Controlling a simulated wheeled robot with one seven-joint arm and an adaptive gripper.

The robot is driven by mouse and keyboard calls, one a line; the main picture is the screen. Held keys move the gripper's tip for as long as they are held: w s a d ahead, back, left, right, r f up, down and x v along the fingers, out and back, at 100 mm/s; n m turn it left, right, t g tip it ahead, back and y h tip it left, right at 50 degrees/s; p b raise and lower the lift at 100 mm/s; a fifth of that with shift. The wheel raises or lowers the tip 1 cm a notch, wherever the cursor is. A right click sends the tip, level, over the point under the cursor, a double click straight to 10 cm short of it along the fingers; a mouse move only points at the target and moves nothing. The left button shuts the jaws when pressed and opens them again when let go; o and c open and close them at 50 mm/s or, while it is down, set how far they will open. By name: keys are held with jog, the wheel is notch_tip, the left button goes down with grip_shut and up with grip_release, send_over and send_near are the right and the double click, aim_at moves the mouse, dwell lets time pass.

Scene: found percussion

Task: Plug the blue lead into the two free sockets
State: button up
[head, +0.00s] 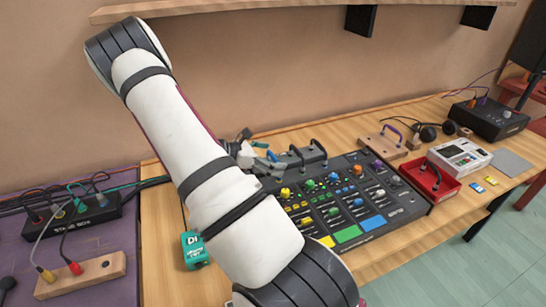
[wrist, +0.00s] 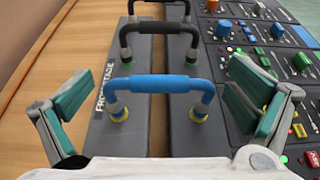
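The blue lead (wrist: 160,84) is a stiff arch with a plug at each end. In the wrist view it bridges two grey strips, the left one (wrist: 97,135) lettered "FROM STAGE" and the right one (wrist: 180,138). Its plugs stand upright at yellow-ringed sockets, one on each strip; how deep they sit I cannot tell. My gripper (wrist: 162,92) is open, its teal-padded fingers wide apart on either side of the lead, not touching it. In the head view my gripper (head: 255,158) is partly hidden by my arm, over the strips left of the mixer.
Black leads (wrist: 160,28) bridge the strips just behind. The mixer (head: 350,205), with its knobs, lies close to the right finger. A red tray (head: 446,193), a wooden block with a purple lead (head: 390,127) and a stage box (head: 85,218) stand farther off.

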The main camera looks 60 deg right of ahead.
jog(key=v, duration=1.2)
jog(key=shift+s, duration=0.1)
dwell(0.4)
jog(key=s+a+r+m+t+y, duration=0.2)
jog(key=a+r+m+t+y, duration=0.4)
jog(key=a+r, duration=1)
jog(key=s+a+r+m+t+y, duration=0.2)
jog(key=s+a, duration=0.3)
jog(key=a, duration=0.4)
jog(key=s+a+r+m+t+y, duration=0.2)
jog(key=s+a+t, duration=0.3)
jog(key=a, duration=0.5)
jog(key=shift+r+t, duration=0.3)
jog(key=shift+r, duration=0.55)
